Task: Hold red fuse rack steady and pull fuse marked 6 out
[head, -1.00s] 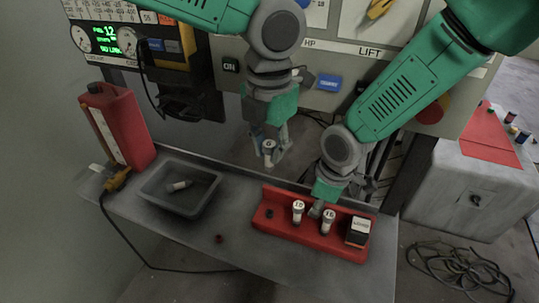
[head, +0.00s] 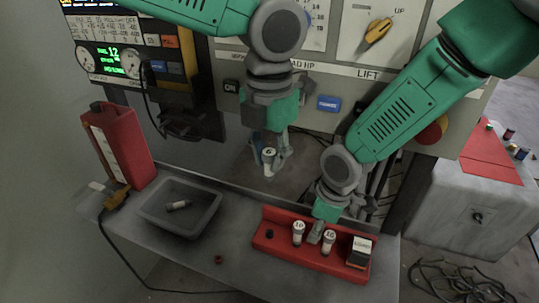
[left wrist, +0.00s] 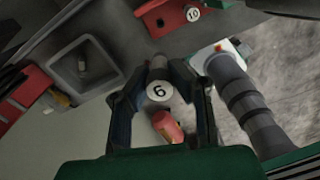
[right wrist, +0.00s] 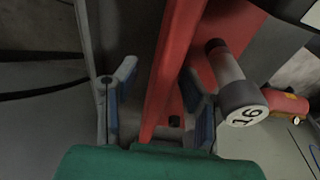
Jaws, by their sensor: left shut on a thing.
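The red fuse rack (head: 300,257) lies on the grey bench, with an empty socket (head: 270,234) at its left end. The fuse marked 10 (head: 299,231) and the fuse marked 16 (head: 329,240) stand in it. My left gripper (head: 270,160) is shut on the fuse marked 6 (left wrist: 160,90), holding it above and behind the rack, clear of it. My right gripper (head: 319,232) is at the rack's back wall. In the right wrist view its fingers (right wrist: 158,105) are spread on either side of the red wall, with a gap visible at the left finger.
A grey bin (head: 150,208) with a loose fuse (head: 178,205) in it sits left of the rack. A small red piece (head: 218,259) lies between them. A red container (head: 118,145) stands at the back left. A labelled block (head: 360,252) sits at the rack's right end.

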